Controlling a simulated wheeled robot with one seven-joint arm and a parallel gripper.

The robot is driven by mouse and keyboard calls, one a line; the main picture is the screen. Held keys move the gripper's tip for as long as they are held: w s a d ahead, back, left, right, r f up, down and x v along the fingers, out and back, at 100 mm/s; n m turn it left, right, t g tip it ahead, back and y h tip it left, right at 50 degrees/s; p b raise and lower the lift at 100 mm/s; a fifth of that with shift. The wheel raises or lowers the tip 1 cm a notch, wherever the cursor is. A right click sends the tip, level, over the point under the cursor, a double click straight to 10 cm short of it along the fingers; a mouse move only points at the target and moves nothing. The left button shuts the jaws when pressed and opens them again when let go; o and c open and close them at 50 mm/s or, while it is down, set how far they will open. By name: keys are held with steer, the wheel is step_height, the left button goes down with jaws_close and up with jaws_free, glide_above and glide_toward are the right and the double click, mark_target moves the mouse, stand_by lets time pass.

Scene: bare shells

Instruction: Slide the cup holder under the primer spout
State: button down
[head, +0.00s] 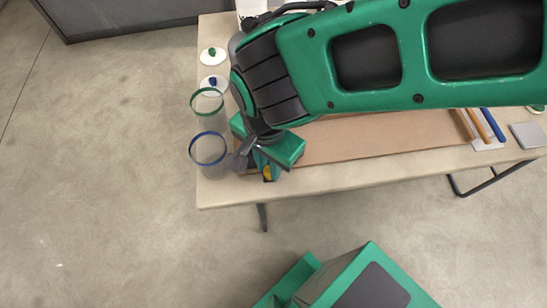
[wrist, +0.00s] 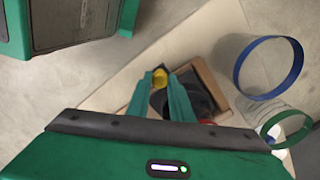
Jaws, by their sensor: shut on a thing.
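My gripper (head: 262,164) is low over the left front corner of the table, beneath my green arm. In the wrist view, the two green fingers of my gripper (wrist: 162,79) are shut on a small yellow piece (wrist: 160,77). It also shows in the head view (head: 268,173). A dark part lies behind the fingers, mostly hidden. I cannot tell whether the yellow piece belongs to the cup holder. I cannot make out the primer spout; my arm covers much of the table.
Clear cylinders with a blue rim (head: 208,148) and a green rim (head: 207,101) stand just left of my gripper. White lids with green (head: 212,51) and blue (head: 213,82) knobs lie behind. A brown wood-edged board (head: 370,139) lies right; coloured sticks (head: 480,125) and a grey pad (head: 527,135) lie farther right.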

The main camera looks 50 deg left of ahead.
steer(key=c, duration=1.6)
jaws_free()
steer(key=shift+s+a+r, duration=0.1)
steer(key=shift+a, duration=0.2)
steer(key=shift+o, duration=0.2)
steer(key=shift+d, duration=0.1)
step_height(320, 180, up, 11)
